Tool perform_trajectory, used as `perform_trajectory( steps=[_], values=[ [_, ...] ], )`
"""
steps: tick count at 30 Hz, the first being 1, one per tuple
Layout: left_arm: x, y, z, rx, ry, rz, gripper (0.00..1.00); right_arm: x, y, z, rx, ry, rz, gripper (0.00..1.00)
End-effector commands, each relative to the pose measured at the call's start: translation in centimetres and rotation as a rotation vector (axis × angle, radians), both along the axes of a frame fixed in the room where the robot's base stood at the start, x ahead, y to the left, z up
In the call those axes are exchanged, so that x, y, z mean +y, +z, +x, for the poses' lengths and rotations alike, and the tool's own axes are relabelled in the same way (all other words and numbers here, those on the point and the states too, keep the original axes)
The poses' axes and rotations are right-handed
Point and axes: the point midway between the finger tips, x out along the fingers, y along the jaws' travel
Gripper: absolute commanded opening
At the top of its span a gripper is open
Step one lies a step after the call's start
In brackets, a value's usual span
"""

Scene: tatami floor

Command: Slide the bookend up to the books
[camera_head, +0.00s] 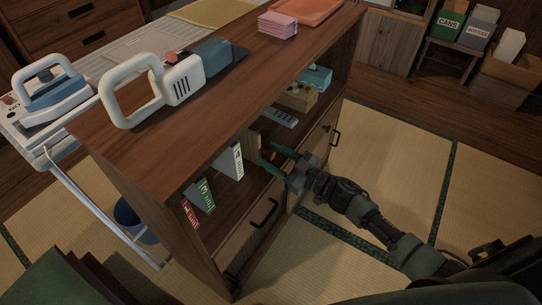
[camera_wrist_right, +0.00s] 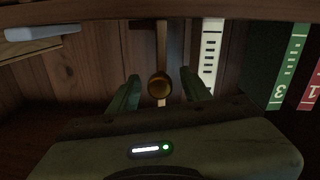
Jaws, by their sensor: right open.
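The bookend (camera_head: 253,143) is a light wooden upright with a round brass knob, standing on the cabinet's open shelf. In the right wrist view its thin front edge (camera_wrist_right: 161,42) and knob (camera_wrist_right: 158,86) face me. My right gripper (camera_head: 267,158) reaches into the shelf and is open. Its fingers lie on either side of the knob, apart from it as far as I can see. The books are a white one (camera_head: 233,161), a green one (camera_head: 205,195) and a red one (camera_head: 190,213). The white book stands nearest the bookend, with a gap between. My left gripper is out of view.
The cabinet top (camera_head: 215,130) overhangs the shelf. A remote (camera_head: 280,117), a wooden box (camera_head: 297,96) and a teal tissue box (camera_head: 315,76) are on the far side. Drawer handles (camera_head: 264,213) project below. Tatami at the right is clear.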

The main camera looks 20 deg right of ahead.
Motion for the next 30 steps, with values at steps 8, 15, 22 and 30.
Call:
perform_trajectory(
  steps=[8, 15, 22, 30],
  values=[
    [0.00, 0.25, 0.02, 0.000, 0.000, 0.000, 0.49, 0.23, -0.02, 0.38, 0.001, -0.001, 0.000, 0.48],
    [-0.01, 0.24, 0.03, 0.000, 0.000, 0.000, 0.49, 0.21, -0.02, 0.36, 0.001, -0.001, 0.000, 0.00],
    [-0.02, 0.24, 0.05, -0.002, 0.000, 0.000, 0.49, 0.21, -0.02, 0.35, 0.001, -0.001, 0.000, 0.00],
    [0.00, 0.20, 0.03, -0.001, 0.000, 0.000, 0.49, 0.20, -0.02, 0.36, 0.001, -0.001, 0.000, 0.00]
  ],
)
